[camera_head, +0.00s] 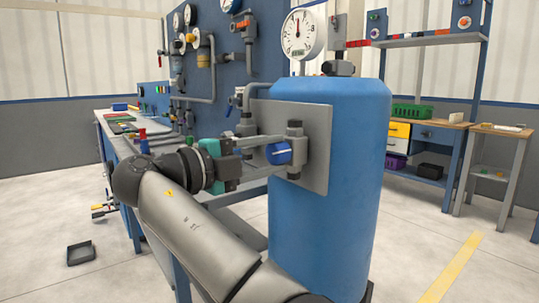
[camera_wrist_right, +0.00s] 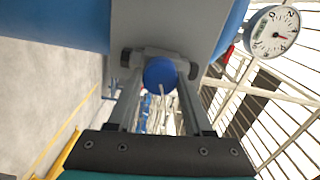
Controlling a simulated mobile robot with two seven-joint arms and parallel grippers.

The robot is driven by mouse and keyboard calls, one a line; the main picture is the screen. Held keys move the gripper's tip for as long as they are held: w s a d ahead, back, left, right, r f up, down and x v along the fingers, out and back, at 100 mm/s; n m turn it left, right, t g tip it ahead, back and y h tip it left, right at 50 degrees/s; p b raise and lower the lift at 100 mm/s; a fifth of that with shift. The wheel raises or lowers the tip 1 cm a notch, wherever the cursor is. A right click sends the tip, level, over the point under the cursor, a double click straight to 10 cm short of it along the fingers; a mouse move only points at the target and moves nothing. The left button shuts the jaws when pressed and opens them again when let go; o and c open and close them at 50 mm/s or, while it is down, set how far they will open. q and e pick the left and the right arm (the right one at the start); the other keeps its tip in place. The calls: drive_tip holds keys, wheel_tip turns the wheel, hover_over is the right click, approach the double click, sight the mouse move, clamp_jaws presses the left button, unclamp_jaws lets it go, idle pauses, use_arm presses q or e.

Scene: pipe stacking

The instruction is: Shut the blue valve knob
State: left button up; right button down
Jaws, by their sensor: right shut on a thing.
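The blue valve knob (camera_head: 279,153) sits on a grey pipe fitting in front of a grey plate (camera_head: 318,150) on the blue tank (camera_head: 340,230). My right gripper (camera_head: 268,155) reaches it from the left, its two grey fingers stretched toward the plate. In the right wrist view the round blue knob (camera_wrist_right: 160,72) lies between the fingertips of the right gripper (camera_wrist_right: 159,82), which are shut on it. The fingers partly cover the fitting in the head view. My left gripper is not in view.
A round gauge (camera_head: 302,34) stands on top of the tank and also shows in the right wrist view (camera_wrist_right: 273,32). A workbench (camera_head: 108,127) and a blue panel with pipes (camera_head: 240,65) stand behind my arm. A black tray (camera_head: 81,253) lies on the floor.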

drive_tip(key=shift+m, duration=2.2)
drive_tip(key=shift+c, duration=1.5)
unclamp_jaws()
